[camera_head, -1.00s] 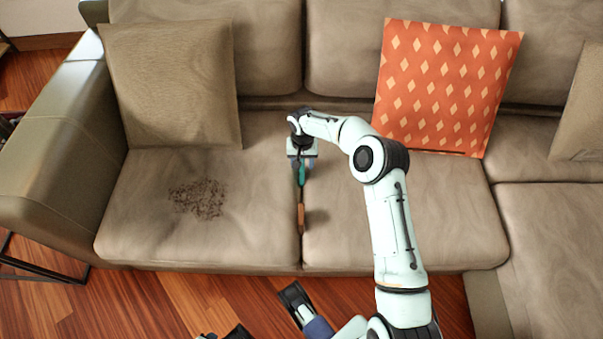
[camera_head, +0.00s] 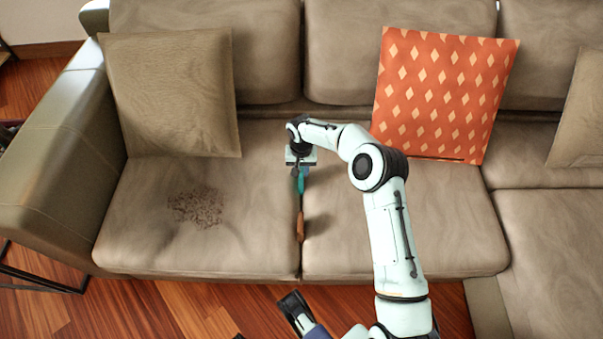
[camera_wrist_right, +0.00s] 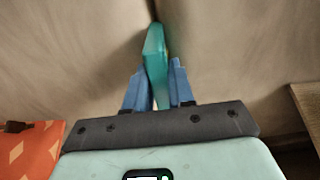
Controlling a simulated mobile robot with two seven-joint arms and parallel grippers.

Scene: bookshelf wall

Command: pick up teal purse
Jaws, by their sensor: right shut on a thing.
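The teal purse (camera_head: 300,184) shows edge-on as a narrow teal strip at the seam between two seat cushions in the head view. In the right wrist view, the purse (camera_wrist_right: 154,50) stands between the blue fingers and extends beyond their tips. My right gripper (camera_head: 301,172) reaches down over it and is shut on it; the right gripper (camera_wrist_right: 160,72) also shows from close by in the wrist view. A narrow brown-orange piece (camera_head: 300,226) lies just in front of the teal part; I cannot tell whether it belongs to the purse.
The beige sofa seat (camera_head: 400,220) is clear on both sides of the gripper. An orange diamond-pattern pillow (camera_head: 440,95) leans at the back right, near my right forearm. A beige pillow (camera_head: 175,95) leans at the back left. A dark stain (camera_head: 197,206) marks the left cushion.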

